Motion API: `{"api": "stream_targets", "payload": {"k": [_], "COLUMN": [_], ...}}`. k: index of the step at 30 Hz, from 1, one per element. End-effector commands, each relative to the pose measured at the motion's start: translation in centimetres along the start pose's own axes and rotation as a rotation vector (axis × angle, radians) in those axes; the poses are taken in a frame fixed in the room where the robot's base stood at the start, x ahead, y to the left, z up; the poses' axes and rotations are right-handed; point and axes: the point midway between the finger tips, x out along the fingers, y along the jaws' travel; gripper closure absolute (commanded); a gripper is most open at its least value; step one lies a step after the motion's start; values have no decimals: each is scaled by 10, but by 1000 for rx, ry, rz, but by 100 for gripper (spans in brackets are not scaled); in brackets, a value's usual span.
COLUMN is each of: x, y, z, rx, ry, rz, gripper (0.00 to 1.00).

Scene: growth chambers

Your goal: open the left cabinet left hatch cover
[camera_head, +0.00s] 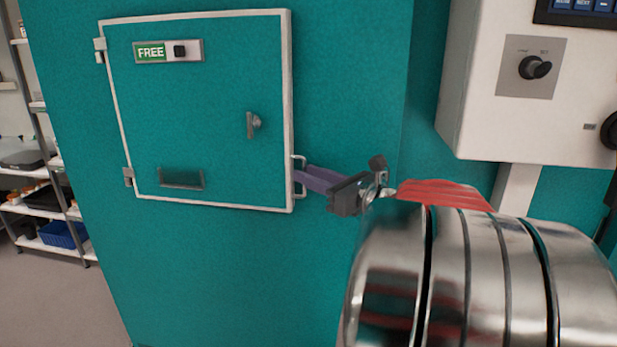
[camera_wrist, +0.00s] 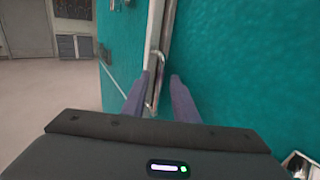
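The hatch cover (camera_head: 215,105) is a teal panel with a white border on the teal cabinet, hinged at its left side. It looks shut in the head view. It has a FREE label (camera_head: 151,52), a small latch knob (camera_head: 253,124) and a metal bracket handle (camera_head: 299,160) at its lower right edge. My gripper (camera_head: 303,178) reaches the handle from the right with its purple fingers. In the wrist view, the fingers (camera_wrist: 159,84) stand apart with the handle (camera_wrist: 161,62) between them. Whether either finger touches the handle is unclear.
A white control box (camera_head: 560,80) with a black knob (camera_head: 534,67) sticks out at the right, above my arm. Shelves (camera_head: 45,200) with a blue bin (camera_head: 64,234) stand at the far left. The floor (camera_head: 60,300) left of the cabinet is clear.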

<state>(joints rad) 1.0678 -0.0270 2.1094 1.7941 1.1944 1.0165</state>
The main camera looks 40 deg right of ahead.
Motion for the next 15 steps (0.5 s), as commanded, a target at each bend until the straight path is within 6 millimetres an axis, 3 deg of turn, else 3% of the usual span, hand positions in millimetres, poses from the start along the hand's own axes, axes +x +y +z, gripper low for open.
{"api": "stream_targets", "payload": {"k": [3,15], "x": [0,0], "y": [0,0], "z": [0,0], "rx": [0,0], "ry": [0,0], "rz": [0,1], "gripper": [74,100]}}
